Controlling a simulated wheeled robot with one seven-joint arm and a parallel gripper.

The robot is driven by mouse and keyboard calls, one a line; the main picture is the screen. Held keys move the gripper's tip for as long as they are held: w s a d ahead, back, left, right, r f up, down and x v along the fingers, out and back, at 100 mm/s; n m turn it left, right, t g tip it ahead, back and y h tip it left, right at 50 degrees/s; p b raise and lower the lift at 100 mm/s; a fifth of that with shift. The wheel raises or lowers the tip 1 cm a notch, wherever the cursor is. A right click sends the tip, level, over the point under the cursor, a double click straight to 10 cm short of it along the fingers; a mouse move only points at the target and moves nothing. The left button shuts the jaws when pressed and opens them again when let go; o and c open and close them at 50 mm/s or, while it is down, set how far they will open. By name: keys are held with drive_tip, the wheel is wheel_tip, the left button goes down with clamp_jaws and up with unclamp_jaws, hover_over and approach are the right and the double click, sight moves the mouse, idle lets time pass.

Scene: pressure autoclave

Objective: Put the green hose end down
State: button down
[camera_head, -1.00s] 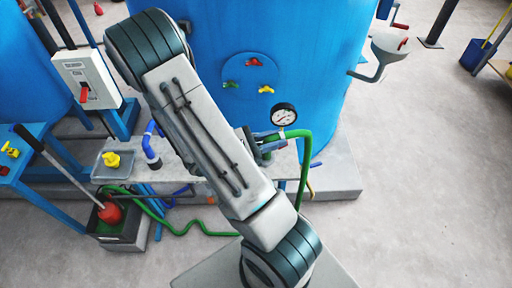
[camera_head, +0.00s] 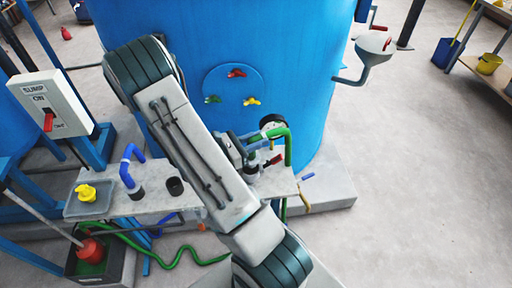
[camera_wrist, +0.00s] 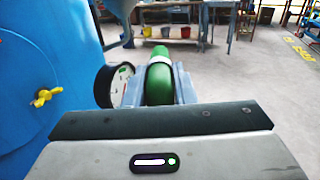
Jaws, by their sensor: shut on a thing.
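My gripper (camera_head: 262,140) is shut on the green hose end (camera_head: 287,147), over the right end of the grey bench shelf (camera_head: 157,202). The green hose bends over and hangs down past the shelf's edge. In the wrist view the green hose end (camera_wrist: 159,84) sits between the jaws, with a pale band around it. A round pressure gauge (camera_wrist: 119,86) is beside it on the left. In the head view the gauge (camera_head: 271,121) shows tilted, just above the gripper. The exact contact of the jaws is partly hidden.
A blue tank (camera_head: 310,85) stands close behind, with red, green and yellow knobs. A red-handled part (camera_head: 273,160) is on the shelf near the gripper.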

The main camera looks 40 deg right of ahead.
sight(257, 155)
wheel_tip(257, 155, down, 3)
drive_tip(key=shift+f+b, duration=0.1)
drive_tip(key=shift+b, duration=0.8)
drive_tip(key=shift+r, duration=0.2)
drive_tip(key=c, duration=1.2)
unclamp_jaws()
drive_tip(key=b+v, duration=0.3)
drive_tip(key=v, duration=0.9)
drive_tip(key=s+a+r+m+g+y, duration=0.1)
drive_tip(key=s+a+r+m+y, duration=0.3)
drive_tip(key=s+m+y, duration=0.55)
drive_tip(key=s+a+r+m+t+y, duration=0.1)
drive_tip(key=a+r+m+t+y, duration=0.5)
drive_tip(key=a+r+t+y, duration=0.1)
drive_tip(key=shift+r+t+y, duration=0.4)
drive_tip(key=shift+r+y, duration=0.15)
drive_tip(key=shift+r, duration=0.2)
